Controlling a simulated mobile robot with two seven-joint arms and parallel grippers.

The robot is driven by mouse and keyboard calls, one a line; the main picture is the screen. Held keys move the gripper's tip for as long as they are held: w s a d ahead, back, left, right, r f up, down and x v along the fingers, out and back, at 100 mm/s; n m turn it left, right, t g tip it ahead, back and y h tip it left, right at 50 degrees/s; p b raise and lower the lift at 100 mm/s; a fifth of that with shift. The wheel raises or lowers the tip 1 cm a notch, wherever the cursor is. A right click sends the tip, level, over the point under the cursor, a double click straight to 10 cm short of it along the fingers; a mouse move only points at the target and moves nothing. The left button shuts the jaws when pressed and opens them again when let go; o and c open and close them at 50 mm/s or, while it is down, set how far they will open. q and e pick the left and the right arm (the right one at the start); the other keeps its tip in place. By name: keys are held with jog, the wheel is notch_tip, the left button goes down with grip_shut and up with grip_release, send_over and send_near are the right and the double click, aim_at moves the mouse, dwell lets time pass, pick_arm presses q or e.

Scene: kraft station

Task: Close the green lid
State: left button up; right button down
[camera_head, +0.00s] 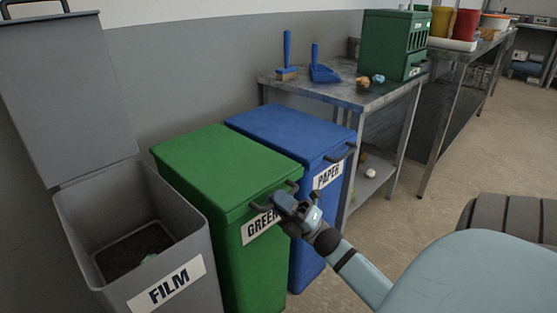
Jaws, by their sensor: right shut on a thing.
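The green bin (251,276) stands between a grey bin and a blue bin. Its green lid (222,167) lies flat over the top of the bin, down on the rim as far as I can see. A dark handle sits at the lid's front edge, above the white label. My right gripper (281,202) is at this front edge, shut on the lid's handle (291,187); it hides part of the label. My left gripper is not in view.
The grey FILM bin (205,272) at the left has its lid (70,95) raised. The blue PAPER bin (309,254) is closed. A metal table (335,92) behind holds a brush, a dustpan and a green box.

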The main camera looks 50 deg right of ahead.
jog(key=shift+a+f, duration=0.1)
jog(key=shift+f, duration=0.3)
jog(key=c, duration=1.2)
grip_release()
jog(key=shift+f, duration=0.1)
jog(key=shift+o, duration=0.3)
jog(key=shift+r, duration=0.2)
pick_arm(q)
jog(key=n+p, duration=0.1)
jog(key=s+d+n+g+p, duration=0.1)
jog(key=p, duration=0.1)
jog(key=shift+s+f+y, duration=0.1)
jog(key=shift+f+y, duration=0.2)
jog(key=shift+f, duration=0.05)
pick_arm(e)
jog(key=v, duration=1.4)
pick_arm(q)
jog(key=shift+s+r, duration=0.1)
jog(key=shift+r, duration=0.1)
